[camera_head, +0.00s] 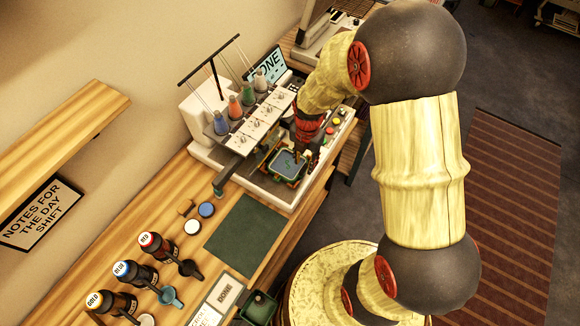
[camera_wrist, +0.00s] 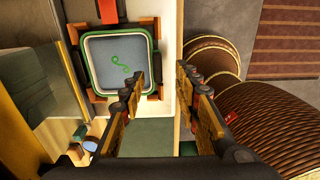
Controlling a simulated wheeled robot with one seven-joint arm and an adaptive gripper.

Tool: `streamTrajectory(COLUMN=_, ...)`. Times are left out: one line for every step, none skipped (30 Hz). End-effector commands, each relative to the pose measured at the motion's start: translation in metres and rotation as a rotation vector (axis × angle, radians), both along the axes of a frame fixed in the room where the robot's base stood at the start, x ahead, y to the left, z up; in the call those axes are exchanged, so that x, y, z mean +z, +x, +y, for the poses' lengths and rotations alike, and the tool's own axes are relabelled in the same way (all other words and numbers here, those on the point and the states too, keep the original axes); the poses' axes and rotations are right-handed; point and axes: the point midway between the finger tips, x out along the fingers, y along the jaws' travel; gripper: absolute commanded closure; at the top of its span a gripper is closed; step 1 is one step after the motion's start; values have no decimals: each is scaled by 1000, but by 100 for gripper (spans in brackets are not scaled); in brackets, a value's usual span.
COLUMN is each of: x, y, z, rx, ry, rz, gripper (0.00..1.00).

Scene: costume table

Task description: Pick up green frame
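The green frame (camera_wrist: 87,68) is a rounded square rim around grey-blue cloth with a green squiggle stitched on it. It sits in an orange-and-dark holder on the white embroidery machine, and it also shows in the head view (camera_head: 288,180). My gripper (camera_wrist: 160,76) is open, with nothing between its fingers. In the wrist view, its left finger overlaps the frame's lower right corner and its right finger is off to the right of the frame. In the head view, my gripper (camera_head: 299,152) is over the frame's far right side and hides part of it; contact cannot be told.
The embroidery machine (camera_head: 207,150) has several coloured thread spools and a needle head close to the frame. A dark green mat (camera_head: 245,234) lies in front on the wooden table. Labelled bottles (camera_head: 120,303) and small cups stand nearer.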

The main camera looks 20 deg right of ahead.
Motion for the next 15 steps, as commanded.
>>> streamTrajectory(x=-9, y=0, z=1, rx=0, ry=0, rz=4, gripper=68)
streamTrajectory(x=-14, y=1, z=1, rx=0, ry=0, rz=5, gripper=68)
streamTrajectory(x=-21, y=2, z=2, rx=0, ry=0, rz=4, gripper=68)
streamTrajectory(x=-25, y=2, z=2, rx=-1, ry=0, rz=4, gripper=68)
streamTrajectory(x=-29, y=2, z=2, rx=-1, ry=0, rz=4, gripper=68)
streamTrajectory(x=-34, y=2, z=2, rx=-1, ry=0, rz=4, gripper=68)
streamTrajectory(x=-36, y=2, z=2, rx=-1, ry=0, rz=4, gripper=68)
streamTrajectory(x=-38, y=3, z=2, rx=-1, ry=0, rz=3, gripper=68)
streamTrajectory(x=-39, y=3, z=2, rx=-1, ry=0, rz=1, gripper=68)
streamTrajectory(x=-39, y=3, z=2, rx=-1, ry=0, rz=1, gripper=68)
streamTrajectory(x=-39, y=3, z=2, rx=-1, ry=0, rz=1, gripper=68)
streamTrajectory(x=-38, y=3, z=2, rx=-1, ry=0, rz=1, gripper=68)
streamTrajectory(x=-38, y=3, z=2, rx=-1, ry=0, rz=1, gripper=68)
streamTrajectory(x=-38, y=3, z=2, rx=-1, ry=0, rz=1, gripper=68)
streamTrajectory(x=-38, y=3, z=2, rx=-1, ry=0, rz=1, gripper=69)
